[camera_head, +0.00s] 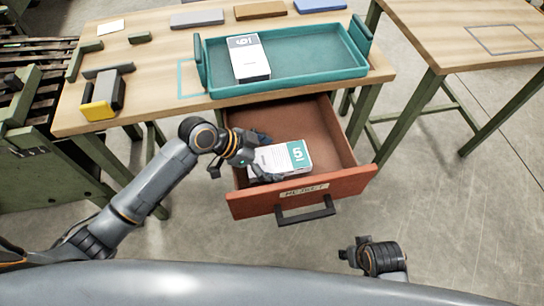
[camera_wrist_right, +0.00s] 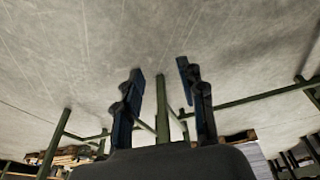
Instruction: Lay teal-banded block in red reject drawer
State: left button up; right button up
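The teal-banded block (camera_head: 283,157), white with a teal end marked 5, is inside the open red reject drawer (camera_head: 300,197), towards its left front. I cannot tell whether it rests on the drawer floor. My left gripper (camera_head: 262,157) reaches into the drawer at the block's left end, with a finger on either side of it. Whether the fingers press on the block is not clear. My right gripper (camera_wrist_right: 160,90) is open and empty in the right wrist view, its fingers apart over bare floor.
A teal tray (camera_head: 310,80) on the wooden table above the drawer holds another white block (camera_head: 248,58) with a grey band. Green and yellow-ended pieces lie at the table's left. A second table (camera_head: 470,25) stands right. Floor is clear right of the drawer.

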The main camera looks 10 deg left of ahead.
pick_arm(q)
jog(key=shift+r, duration=0.25)
jog(key=p+v, duration=0.2)
jog(key=v, duration=0.9)
jog(key=shift+a+r, duration=0.3)
pick_arm(e)
notch_tip(320, 180, down, 7)
jog(key=s, duration=0.2)
pick_arm(q)
jog(key=shift+s, duration=0.15)
